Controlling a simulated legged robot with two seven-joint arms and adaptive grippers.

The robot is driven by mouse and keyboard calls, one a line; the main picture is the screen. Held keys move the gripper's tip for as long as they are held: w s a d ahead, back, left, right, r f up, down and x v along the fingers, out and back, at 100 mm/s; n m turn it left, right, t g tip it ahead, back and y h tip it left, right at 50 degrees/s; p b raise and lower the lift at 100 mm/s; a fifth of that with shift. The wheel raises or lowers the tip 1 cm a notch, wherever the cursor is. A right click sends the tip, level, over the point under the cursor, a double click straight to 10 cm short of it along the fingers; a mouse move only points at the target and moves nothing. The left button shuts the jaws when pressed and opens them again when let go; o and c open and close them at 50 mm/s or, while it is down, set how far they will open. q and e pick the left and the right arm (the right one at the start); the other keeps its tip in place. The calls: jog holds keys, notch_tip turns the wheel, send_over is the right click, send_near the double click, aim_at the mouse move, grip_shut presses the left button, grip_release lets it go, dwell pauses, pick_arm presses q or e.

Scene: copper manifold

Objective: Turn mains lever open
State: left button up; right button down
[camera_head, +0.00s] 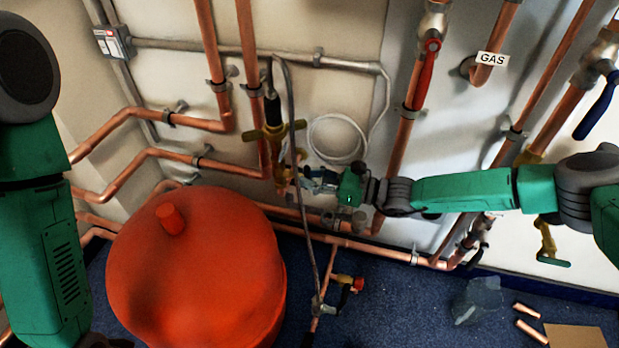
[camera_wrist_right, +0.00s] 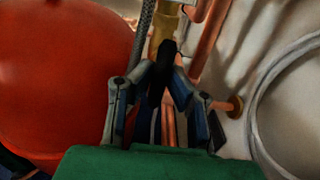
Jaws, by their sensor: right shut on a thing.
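My right gripper (camera_head: 308,180) reaches in from the right to the pipework beside the red vessel. In the right wrist view its fingers (camera_wrist_right: 160,88) are closed around a dark lever (camera_wrist_right: 165,58). The lever stands just below a brass valve body (camera_wrist_right: 166,25) on a copper pipe. In the head view the brass fitting (camera_head: 281,172) shows just left of the gripper, which hides most of the lever. The lever's exact angle is hard to tell. My left arm fills the left edge of the head view; its gripper is out of sight.
A big red vessel (camera_head: 200,265) stands close to the left. A grey braided hose (camera_head: 302,200) hangs near the gripper, and a white cable coil (camera_head: 337,138) is on the wall. A red lever (camera_head: 428,70) and a blue lever (camera_head: 598,108) are on other pipes.

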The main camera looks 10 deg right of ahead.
jog(key=shift+d+f+n, duration=0.15)
jog(key=shift+f+n, duration=0.05)
jog(key=shift+n, duration=0.1)
jog(key=c, duration=1.6)
grip_release()
jog(key=shift+r, duration=0.1)
jog(key=v, duration=1.2)
